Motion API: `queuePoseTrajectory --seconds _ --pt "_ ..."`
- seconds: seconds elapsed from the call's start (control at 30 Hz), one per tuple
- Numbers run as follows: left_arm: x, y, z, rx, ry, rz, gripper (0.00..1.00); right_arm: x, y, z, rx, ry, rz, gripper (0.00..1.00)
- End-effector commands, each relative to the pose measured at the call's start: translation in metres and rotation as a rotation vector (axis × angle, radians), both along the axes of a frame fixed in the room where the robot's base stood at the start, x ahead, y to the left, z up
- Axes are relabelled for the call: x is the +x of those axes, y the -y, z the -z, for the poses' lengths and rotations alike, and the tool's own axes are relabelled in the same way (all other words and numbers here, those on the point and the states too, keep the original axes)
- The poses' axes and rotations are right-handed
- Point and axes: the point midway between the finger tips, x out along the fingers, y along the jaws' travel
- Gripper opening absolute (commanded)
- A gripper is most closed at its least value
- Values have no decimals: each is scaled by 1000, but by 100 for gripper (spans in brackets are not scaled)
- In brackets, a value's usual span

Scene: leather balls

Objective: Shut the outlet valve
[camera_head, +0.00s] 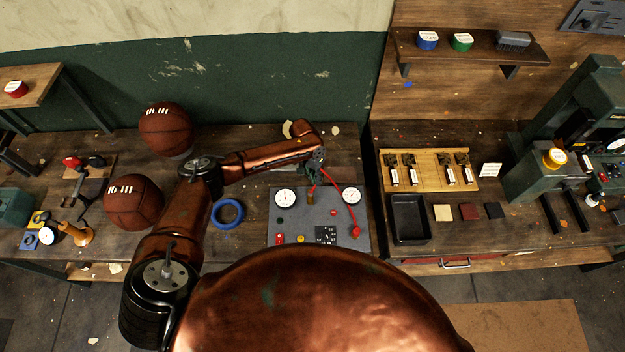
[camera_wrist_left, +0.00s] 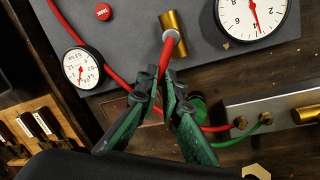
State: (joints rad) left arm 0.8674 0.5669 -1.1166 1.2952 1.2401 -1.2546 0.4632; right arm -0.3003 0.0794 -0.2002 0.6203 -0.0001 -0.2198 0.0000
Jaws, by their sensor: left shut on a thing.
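The grey test panel (camera_head: 300,218) lies on the bench with dial gauges and a red hose (camera_head: 340,184). In the left wrist view a brass valve body (camera_wrist_left: 173,22) stands on the panel, with a grey collar and a red lever-like piece (camera_wrist_left: 166,56) running from it. My left gripper (camera_wrist_left: 162,84) is shut on this red piece, below the collar. In the head view my left gripper (camera_head: 318,163) is above the panel's back part, with a small brass part (camera_head: 311,198) just in front of it. The fingers hide part of the red piece. My right gripper is not in view.
Two basketballs (camera_head: 166,129) (camera_head: 133,202) and a blue ring (camera_head: 229,213) lie left of the panel. A black tray (camera_head: 408,220) and a wooden board (camera_head: 430,168) with metal pieces are on the right bench. A green hose (camera_wrist_left: 250,140) passes near the fingers.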

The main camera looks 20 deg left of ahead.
Motion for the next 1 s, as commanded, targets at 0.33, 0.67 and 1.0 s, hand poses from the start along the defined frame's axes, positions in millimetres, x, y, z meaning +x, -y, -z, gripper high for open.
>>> queuePoseTrajectory --seconds 0.33,0.67,1.0 --pt "-9 16 5 -1 -6 331 0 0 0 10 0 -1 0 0" --pt "-19 27 5 -2 -7 637 0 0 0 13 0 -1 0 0" --pt "-29 33 5 -2 -8 868 0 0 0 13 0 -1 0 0"
